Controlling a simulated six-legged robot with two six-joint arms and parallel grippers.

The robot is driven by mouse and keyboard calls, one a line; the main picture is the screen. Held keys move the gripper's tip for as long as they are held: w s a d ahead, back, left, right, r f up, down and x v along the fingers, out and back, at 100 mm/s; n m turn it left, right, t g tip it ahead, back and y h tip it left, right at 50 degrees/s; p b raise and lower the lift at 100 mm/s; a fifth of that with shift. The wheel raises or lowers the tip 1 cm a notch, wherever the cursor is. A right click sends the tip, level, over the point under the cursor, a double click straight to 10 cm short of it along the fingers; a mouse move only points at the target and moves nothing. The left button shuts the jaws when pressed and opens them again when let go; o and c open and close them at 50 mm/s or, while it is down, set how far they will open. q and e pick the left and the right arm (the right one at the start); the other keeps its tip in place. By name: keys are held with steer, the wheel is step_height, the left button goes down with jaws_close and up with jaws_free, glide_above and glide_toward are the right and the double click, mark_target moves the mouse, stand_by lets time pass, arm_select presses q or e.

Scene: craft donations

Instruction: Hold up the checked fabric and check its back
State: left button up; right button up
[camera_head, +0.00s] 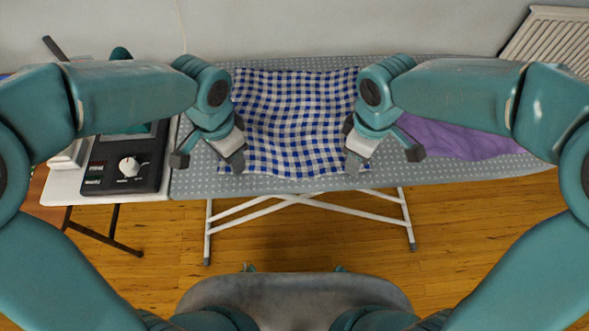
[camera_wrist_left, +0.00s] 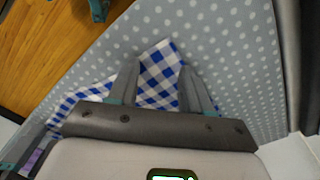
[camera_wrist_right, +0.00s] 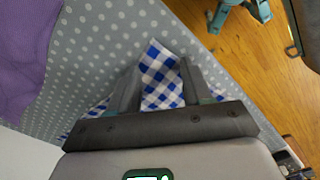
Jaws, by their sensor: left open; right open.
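The checked fabric (camera_head: 292,120), blue and white, lies spread and slightly wavy on a grey polka-dot ironing board (camera_head: 440,176). Its underside is hidden. My left gripper (camera_head: 238,166) is over the fabric's near left corner, and my right gripper (camera_head: 354,166) is over its near right corner. In the left wrist view a corner of the fabric (camera_wrist_left: 160,72) shows between the parted fingers (camera_wrist_left: 157,80). In the right wrist view the other corner (camera_wrist_right: 160,75) shows between the parted fingers (camera_wrist_right: 158,82). Both grippers are open. I cannot tell whether the fingers touch the cloth.
A purple cloth (camera_head: 460,138) lies on the board to the right. A black device with a dial (camera_head: 126,168) stands on a white side table (camera_head: 66,189) at the left. A radiator (camera_head: 552,38) is at the back right. Wooden floor shows in front of the board.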

arm_select(q)
jaws_close()
arm_select(e)
steer(key=shift+f, duration=0.1)
jaws_close()
arm_select(q)
steer(key=shift+r, duration=0.15)
